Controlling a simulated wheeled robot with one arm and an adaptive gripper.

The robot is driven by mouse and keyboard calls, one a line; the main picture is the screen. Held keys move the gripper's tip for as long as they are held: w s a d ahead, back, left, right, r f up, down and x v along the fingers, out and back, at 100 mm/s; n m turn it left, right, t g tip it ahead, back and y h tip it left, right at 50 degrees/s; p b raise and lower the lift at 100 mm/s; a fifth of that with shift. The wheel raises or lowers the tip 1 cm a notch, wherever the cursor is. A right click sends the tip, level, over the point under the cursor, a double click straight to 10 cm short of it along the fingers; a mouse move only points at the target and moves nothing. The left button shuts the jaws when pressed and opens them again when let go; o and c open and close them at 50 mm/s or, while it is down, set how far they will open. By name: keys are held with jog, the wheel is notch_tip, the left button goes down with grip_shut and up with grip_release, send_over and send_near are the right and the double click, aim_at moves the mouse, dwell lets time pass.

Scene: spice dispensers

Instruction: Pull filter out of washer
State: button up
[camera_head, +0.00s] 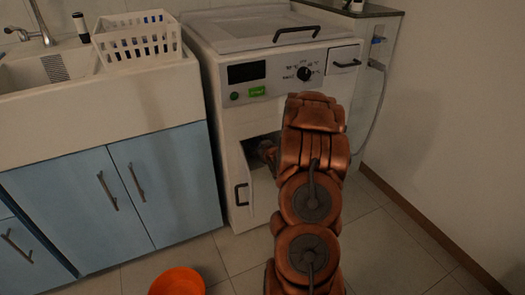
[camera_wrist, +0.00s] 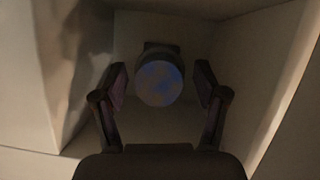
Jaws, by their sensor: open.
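The washer (camera_head: 226,140) is white and stands right of the sink cabinet. Its small lower door (camera_head: 242,193), with a black handle, stands open. My arm reaches into the opening behind it. In the wrist view, the filter (camera_wrist: 159,82) is a round, bluish knob in a dark mount at the back of the recess. My gripper (camera_wrist: 161,83) is open, with one finger on each side of the filter. A gap shows between each finger and the filter. In the head view my arm hides most of the opening, and the filter is not seen there.
An orange bucket (camera_head: 177,281) stands on the floor in front of the cabinet. The blue sink cabinet (camera_head: 165,183) is left of the washer. The recess walls (camera_wrist: 262,75) are close on both sides of my gripper. Floor at the right is clear.

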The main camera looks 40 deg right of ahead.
jog(key=shift+w+d+f, duration=0.1)
grip_shut()
dwell(1.1)
